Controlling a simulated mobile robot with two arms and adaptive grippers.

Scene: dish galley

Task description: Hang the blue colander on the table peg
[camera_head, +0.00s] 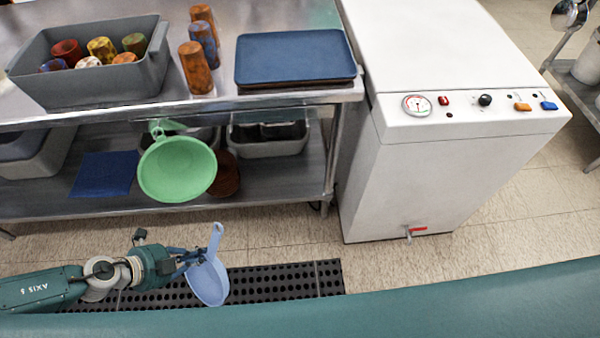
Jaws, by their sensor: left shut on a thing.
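The light blue colander (208,284) is in the lower left of the head view, tilted, with its handle pointing up. My left gripper (200,256) is shut on it near the base of the handle and holds it out over the floor, in front of the table. A green colander (176,170) hangs at the front edge of the steel table (208,112), its handle up at the edge. Any peg behind that handle is too small to make out. No free peg is clear to me. My right gripper is not in view.
On the table stand a grey bin (88,88) of cups, several loose tumblers (195,68) and blue trays (295,57). A lower shelf holds more bins and a blue mat (103,175). A white machine (440,170) stands right. A black mat (280,281) lies on the floor.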

